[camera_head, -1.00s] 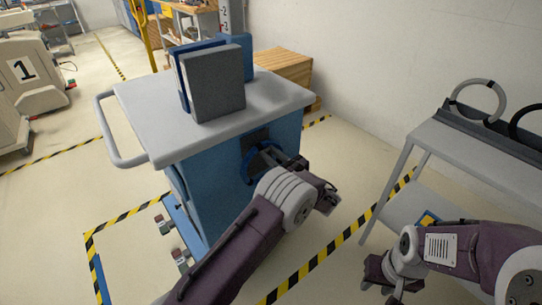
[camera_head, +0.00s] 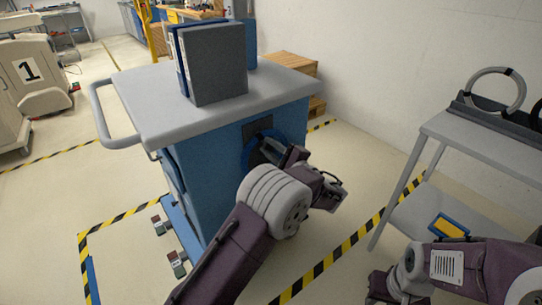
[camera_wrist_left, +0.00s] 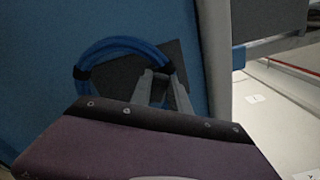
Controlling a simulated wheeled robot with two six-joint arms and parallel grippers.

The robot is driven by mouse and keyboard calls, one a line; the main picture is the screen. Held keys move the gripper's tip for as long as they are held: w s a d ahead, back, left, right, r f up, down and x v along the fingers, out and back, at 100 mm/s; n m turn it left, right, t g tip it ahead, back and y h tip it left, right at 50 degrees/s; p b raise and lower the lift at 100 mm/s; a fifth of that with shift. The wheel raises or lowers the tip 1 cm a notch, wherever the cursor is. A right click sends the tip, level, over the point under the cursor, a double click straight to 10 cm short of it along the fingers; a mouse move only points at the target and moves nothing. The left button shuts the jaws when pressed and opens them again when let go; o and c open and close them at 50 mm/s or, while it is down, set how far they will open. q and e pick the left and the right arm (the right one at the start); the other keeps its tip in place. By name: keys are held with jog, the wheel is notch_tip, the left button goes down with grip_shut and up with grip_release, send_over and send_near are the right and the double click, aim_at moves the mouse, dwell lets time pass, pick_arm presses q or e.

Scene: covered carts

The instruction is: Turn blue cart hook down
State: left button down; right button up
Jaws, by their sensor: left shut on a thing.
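The blue cart (camera_head: 215,170) stands in the middle with a grey top. On its right-hand side is a dark plate (camera_wrist_left: 115,75) with a blue ring (camera_head: 250,152) in front of it. In the left wrist view the ring (camera_wrist_left: 115,45) arches above my gripper, with black bands near its ends. My left gripper (camera_head: 295,155) is at the ring's right end. In the left wrist view its fingers (camera_wrist_left: 165,88) are close together by the right black band, shut on the ring. The plate's lower part is hidden by my arm. My right gripper (camera_head: 385,288) is low at the right, its fingers unclear.
Grey and blue binders (camera_head: 215,70) stand on the cart top (camera_head: 145,100). A grey shelf cart (camera_head: 480,140) with a grey ring (camera_head: 497,90) stands at the right. Wooden crates (camera_head: 295,75) are behind. Striped floor tape (camera_head: 335,258) crosses the open floor between the carts.

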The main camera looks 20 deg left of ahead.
pick_arm(q)
jog(key=shift+w+d+f+n+b, duration=0.25)
jog(key=shift+f+n+b, duration=0.35)
jog(key=shift+n+b, duration=3.7)
jog(key=shift+w+d+f+n+b, duration=0.2)
jog(key=shift+f+n+b, duration=0.35)
jog(key=shift+n+b, duration=3.8)
jog(key=shift+w+d+f+n+b, duration=0.25)
jog(key=shift+f+n+b, duration=0.35)
jog(key=shift+n+b, duration=3.7)
jog(key=shift+a+m+b, duration=0.1)
jog(key=shift+m+b, duration=0.75)
jog(key=shift+b, duration=0.2)
